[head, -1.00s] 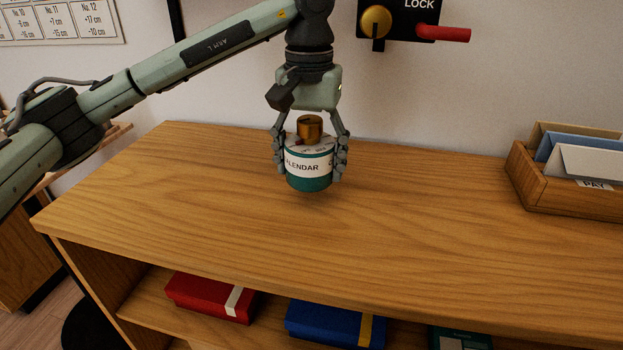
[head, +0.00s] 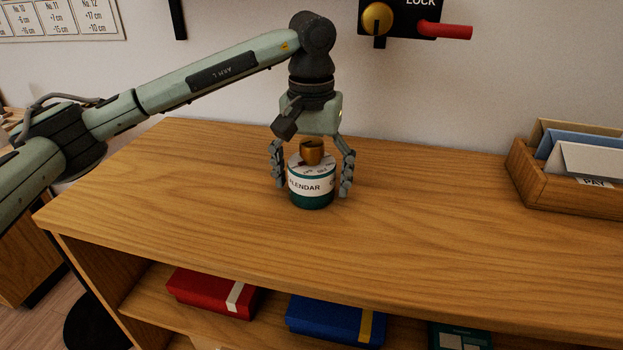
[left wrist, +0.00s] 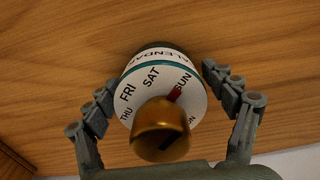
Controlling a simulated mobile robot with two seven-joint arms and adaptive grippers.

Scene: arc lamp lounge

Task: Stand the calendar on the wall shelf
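The calendar (head: 312,184) is a short round drum, teal and white, with a brass knob on top and "CALENDAR" lettering on its side. It stands upright on the wooden shelf top (head: 430,230). My left gripper (head: 312,190) points down over it with one finger on each side. In the left wrist view the calendar (left wrist: 160,90) shows its day names and a red pointer, and the fingers of my left gripper (left wrist: 160,85) are spread, with gaps between them and the drum. My right gripper is not in view.
A wooden letter tray (head: 540,190) with several envelopes stands at the right. A black lock panel with a red handle (head: 445,31) is on the wall behind. A red box (head: 205,292) and a blue box (head: 330,320) lie on the lower shelf. The shelf top around the calendar is clear.

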